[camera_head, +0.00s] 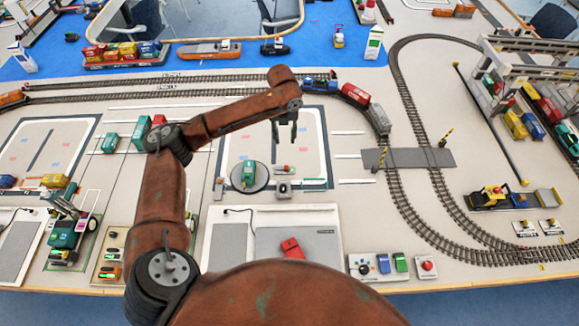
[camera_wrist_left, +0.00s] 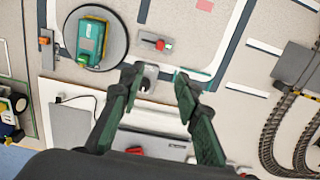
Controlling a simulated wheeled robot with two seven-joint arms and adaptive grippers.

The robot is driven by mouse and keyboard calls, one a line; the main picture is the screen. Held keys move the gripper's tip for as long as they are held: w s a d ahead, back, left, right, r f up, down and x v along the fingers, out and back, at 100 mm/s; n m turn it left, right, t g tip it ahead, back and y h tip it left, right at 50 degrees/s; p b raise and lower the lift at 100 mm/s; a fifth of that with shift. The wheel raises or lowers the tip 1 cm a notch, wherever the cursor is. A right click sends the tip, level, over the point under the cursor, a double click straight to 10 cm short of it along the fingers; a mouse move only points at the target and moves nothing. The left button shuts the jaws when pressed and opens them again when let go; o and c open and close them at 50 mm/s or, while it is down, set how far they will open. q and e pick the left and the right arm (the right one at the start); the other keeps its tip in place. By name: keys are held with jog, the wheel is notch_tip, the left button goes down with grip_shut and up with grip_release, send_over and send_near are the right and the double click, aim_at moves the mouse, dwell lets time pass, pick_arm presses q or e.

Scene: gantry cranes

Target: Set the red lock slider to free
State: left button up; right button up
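The lock slider is a small pale plate with a red knob (camera_head: 288,168), lying on the table just right of the turntable. It also shows in the left wrist view (camera_wrist_left: 160,44), where the red knob sits toward the right part of the plate. Any label on it is too small to read. The round dark turntable (camera_head: 235,186) carries a teal locomotive (camera_head: 248,173). My left gripper (camera_head: 285,132) is open and empty, hanging above the table near the slider. In the left wrist view its fingertips (camera_wrist_left: 159,78) are apart, below the slider. My right gripper is out of view.
A small grey block (camera_head: 283,189) stands beside the slider, partly behind a finger in the wrist view. A pale panel with a red piece (camera_head: 292,248) lies nearer me. A control box with a red button (camera_head: 427,266) stands right. Tracks with a train (camera_head: 355,95) run behind.

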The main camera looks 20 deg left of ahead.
pick_arm(q)
jog(key=b, duration=0.8)
send_over(287, 167)
notch_tip(287, 167, down, 12)
jog(key=shift+a+f, duration=0.1)
notch_tip(287, 167, down, 8)
jog(key=shift+r+b, duration=0.2)
jog(key=shift+b, duration=0.45)
grip_shut()
